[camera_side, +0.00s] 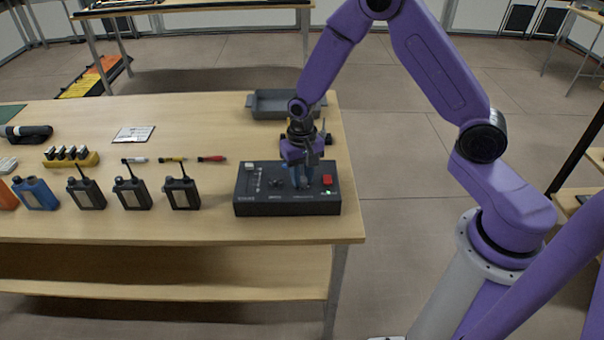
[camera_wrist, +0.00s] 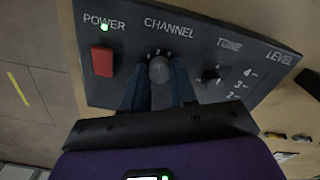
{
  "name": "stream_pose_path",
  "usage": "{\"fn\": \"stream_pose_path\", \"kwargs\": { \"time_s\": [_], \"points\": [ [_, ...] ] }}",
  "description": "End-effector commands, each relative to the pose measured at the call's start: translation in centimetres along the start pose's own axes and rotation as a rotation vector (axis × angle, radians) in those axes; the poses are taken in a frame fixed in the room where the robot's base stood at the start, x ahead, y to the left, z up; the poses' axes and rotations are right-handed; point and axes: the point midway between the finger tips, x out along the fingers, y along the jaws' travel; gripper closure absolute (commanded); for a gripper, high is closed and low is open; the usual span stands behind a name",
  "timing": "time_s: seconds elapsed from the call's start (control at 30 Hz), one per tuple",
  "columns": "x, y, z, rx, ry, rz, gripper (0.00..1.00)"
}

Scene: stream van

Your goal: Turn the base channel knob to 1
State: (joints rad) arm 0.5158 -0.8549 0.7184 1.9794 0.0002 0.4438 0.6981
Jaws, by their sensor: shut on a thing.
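The base is a dark box (camera_side: 285,207) near the right end of the table. In the wrist view its panel (camera_wrist: 120,35) reads POWER, CHANNEL, TONE and LEVEL. The round grey channel knob (camera_wrist: 159,70) is under the CHANNEL label. My gripper (camera_wrist: 159,78) is shut on it, with one blue finger on each side. Small numbers show at the knob's far edge, but the fingers hide others and I cannot tell which one it points to. In the side view my gripper (camera_side: 303,176) reaches down onto the box and hides the knob.
A red power switch (camera_wrist: 102,62) with a lit green light and the tone knob (camera_wrist: 210,75) flank the channel knob. Several radios (camera_side: 132,193) stand left of the base, with screwdriver-like tools (camera_side: 172,160) behind them. A grey tray (camera_side: 270,103) is at the back.

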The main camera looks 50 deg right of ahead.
Motion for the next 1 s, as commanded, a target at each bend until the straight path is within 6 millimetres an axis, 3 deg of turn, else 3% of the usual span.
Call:
{"fn": "stream_pose_path", "kwargs": {
  "time_s": [0.37,1.0],
  "points": [
    [-0.05,-0.04,-0.02,-0.134,0.000,0.000,1.00],
    [-0.08,-0.11,-0.06,-0.603,0.002,-0.001,1.00]
  ]
}}
